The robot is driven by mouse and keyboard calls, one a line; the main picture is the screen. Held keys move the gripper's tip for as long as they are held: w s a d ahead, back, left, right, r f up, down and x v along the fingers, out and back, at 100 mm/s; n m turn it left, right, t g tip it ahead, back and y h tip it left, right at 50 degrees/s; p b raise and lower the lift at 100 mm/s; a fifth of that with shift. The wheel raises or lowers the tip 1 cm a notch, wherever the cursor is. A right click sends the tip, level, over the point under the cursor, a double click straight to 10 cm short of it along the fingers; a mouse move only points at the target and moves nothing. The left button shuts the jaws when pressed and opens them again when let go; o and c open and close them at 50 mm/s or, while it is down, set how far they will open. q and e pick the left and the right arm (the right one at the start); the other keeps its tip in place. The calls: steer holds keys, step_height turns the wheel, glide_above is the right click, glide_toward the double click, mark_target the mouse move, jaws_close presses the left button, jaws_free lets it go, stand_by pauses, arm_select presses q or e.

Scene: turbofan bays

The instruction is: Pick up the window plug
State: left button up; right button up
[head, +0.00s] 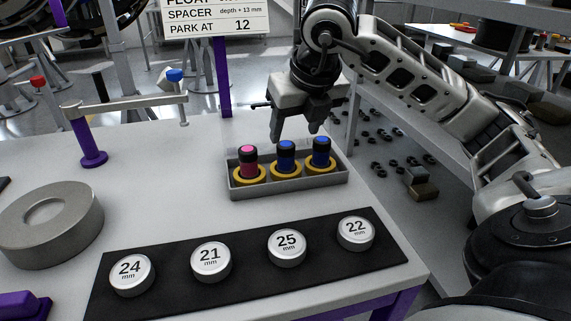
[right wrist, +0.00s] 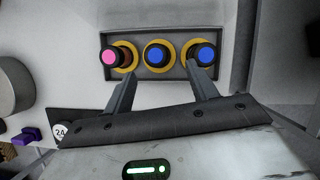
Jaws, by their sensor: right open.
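A grey tray (head: 290,187) on the white table holds three dark plugs standing upright in yellow rings. The left plug (head: 248,160) has a pink top and a reddish body; the middle plug (head: 286,158) and the right plug (head: 321,151) have blue tops. No label shows which is the window plug. My right gripper (head: 296,134) is open and empty, pointing down above the tray, near the two blue-topped plugs. In the right wrist view its fingers (right wrist: 161,78) are spread, with the middle plug (right wrist: 157,54) beyond the gap between them. My left gripper is not in view.
A black mat (head: 180,289) with silver discs marked 24, 21, 25 and 22 lies in front of the tray. A round grey disc (head: 40,235) and a purple post with a swing arm (head: 93,150) stand left. A sign (head: 218,17) rises behind.

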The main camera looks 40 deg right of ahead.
mark_target(287, 145)
steer(key=shift+w+x, duration=0.15)
steer(key=shift+x, duration=1.6)
steer(key=shift+w+x, duration=0.15)
steer(key=shift+x, duration=1.6)
steer(key=shift+a+r, duration=0.15)
steer(key=c, duration=1.1)
